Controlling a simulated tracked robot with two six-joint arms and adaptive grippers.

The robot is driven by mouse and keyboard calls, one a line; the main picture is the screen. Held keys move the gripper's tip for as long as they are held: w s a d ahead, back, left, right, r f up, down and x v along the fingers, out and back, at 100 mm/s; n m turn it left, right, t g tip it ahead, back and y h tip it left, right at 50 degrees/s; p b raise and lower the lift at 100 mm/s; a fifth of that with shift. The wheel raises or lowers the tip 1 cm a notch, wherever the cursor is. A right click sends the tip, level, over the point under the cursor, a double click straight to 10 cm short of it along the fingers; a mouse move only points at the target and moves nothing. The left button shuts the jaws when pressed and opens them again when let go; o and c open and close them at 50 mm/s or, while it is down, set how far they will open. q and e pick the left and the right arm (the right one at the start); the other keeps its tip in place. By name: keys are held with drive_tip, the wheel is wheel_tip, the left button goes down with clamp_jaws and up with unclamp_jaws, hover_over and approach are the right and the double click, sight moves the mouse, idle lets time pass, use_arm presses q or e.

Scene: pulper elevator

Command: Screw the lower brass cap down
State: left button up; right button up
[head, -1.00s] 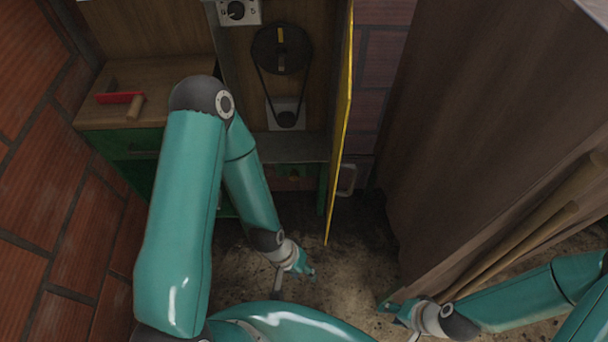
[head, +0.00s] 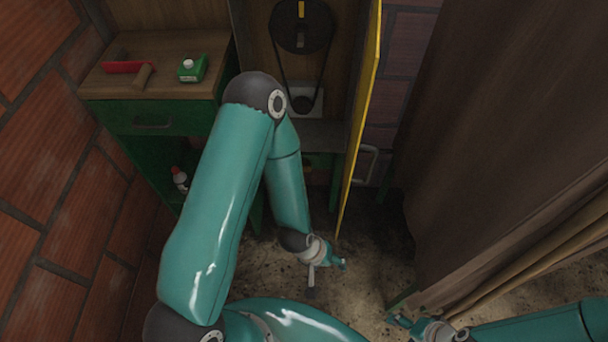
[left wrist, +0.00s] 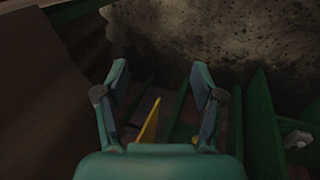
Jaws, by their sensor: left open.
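I cannot make out the lower brass cap in either view. The machine cabinet with a large dark pulley (head: 301,25), a belt and a smaller lower pulley (head: 303,104) stands at the top middle of the head view. My left arm covers part of the cabinet's lower front. My left gripper (head: 328,274) is low over the floor, in front of the cabinet and near the yellow door's lower end. In the left wrist view, my left gripper (left wrist: 161,82) is open with nothing between its fingers. My right gripper (head: 404,326) is at the lower right, its fingers too small to judge.
The yellow door (head: 361,110) stands open, edge-on, and its edge shows in the left wrist view (left wrist: 149,122). A green bench (head: 150,119) at left bears a red-and-wood tool (head: 128,68) and a green container (head: 192,68).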

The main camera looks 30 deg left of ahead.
use_arm(q)
drive_tip(key=w+a+f+n+t+y+b, duration=0.15)
drive_tip(key=w+f+n+b, duration=0.3)
drive_tip(key=f+b, duration=0.7)
drive_tip(key=n+t+y+b, duration=1.15)
drive_tip(key=n+b, duration=0.95)
drive_tip(key=n, duration=0.7)
approach(306, 170)
drive_tip(key=shift+m, duration=0.35)
drive_tip(key=b+x, duration=0.3)
drive_tip(key=x, duration=0.6)
drive_tip(key=shift+w, duration=0.25)
drive_tip(key=shift+b+x, duration=0.35)
drive_tip(key=shift+x, duration=0.55)
use_arm(e)
wheel_tip(306, 170, down, 39)
drive_tip(key=shift+f, duration=0.15)
